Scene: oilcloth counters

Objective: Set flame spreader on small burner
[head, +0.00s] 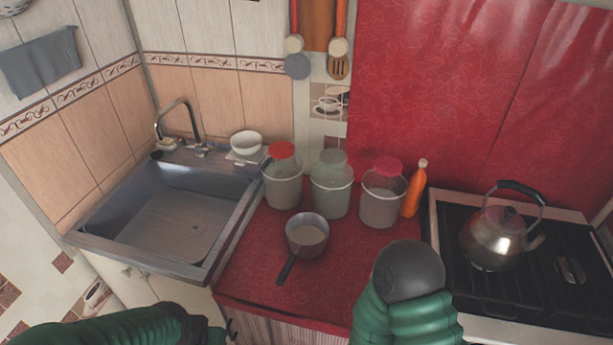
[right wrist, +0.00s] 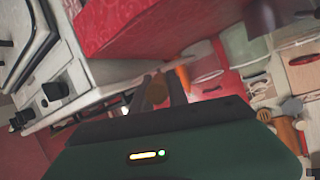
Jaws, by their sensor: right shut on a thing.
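The stove (head: 465,318) stands at the right with black grates, and its front knobs show at the left of the right wrist view (right wrist: 50,95). A small round burner (head: 571,270) shows faintly under the grate, right of the kettle. My right gripper (right wrist: 156,92) is shut on a small brown thing (right wrist: 157,90), which may be the flame spreader; only part of it shows. In the head view my right forearm hides that gripper. My left gripper (head: 195,325) is a dark shape at the bottom edge, its fingers unclear.
A steel kettle (head: 492,240) stands on the stove's left part. A saucepan (head: 307,236), several lidded canisters (head: 380,205) and an orange bottle (head: 414,192) stand on the red counter (head: 250,270). The sink (head: 180,220) is at left. The counter's front is mostly clear.

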